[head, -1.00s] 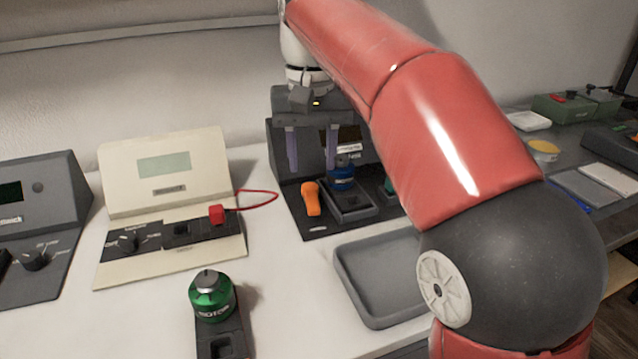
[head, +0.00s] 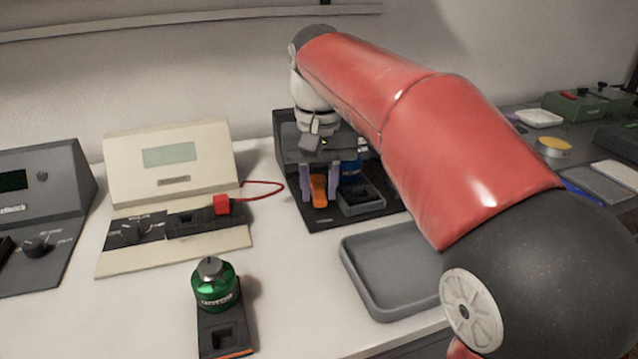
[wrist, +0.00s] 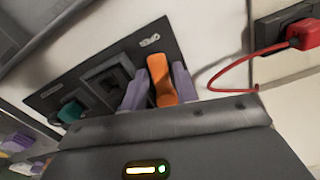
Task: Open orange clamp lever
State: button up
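The orange clamp lever (head: 318,190) stands at the left of the dark clamp station (head: 292,150) in the head view. My gripper (head: 319,196) has come down over it, with one purple finger on each side of the lever. In the wrist view the lever (wrist: 162,82) lies between the two purple fingers (wrist: 158,90). Small gaps seem to show beside it, so the fingers look open around it. A blue cylinder (head: 352,170) stands right of the lever, partly hidden by my gripper.
A cream panel (head: 170,165) with a red plug (head: 222,204) and cable stands left of the station. An empty grey tray (head: 395,270) lies in front. A green motor (head: 214,283) stands at the front left. Bare white table lies between them.

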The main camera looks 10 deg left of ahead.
grip_shut()
jog(key=shift+w+d+r+n+p, duration=0.15)
jog(key=shift+d+n+p, duration=0.25)
jog(key=shift+n+p, duration=0.45)
jog(key=shift+d+n, duration=0.1)
jog(key=shift+n, duration=0.45)
jog(key=shift+o, duration=1.7)
grip_release()
notch_tip(320, 180, up, 8)
jog(key=shift+f+p, duration=0.25)
jog(key=shift+p, duration=0.55)
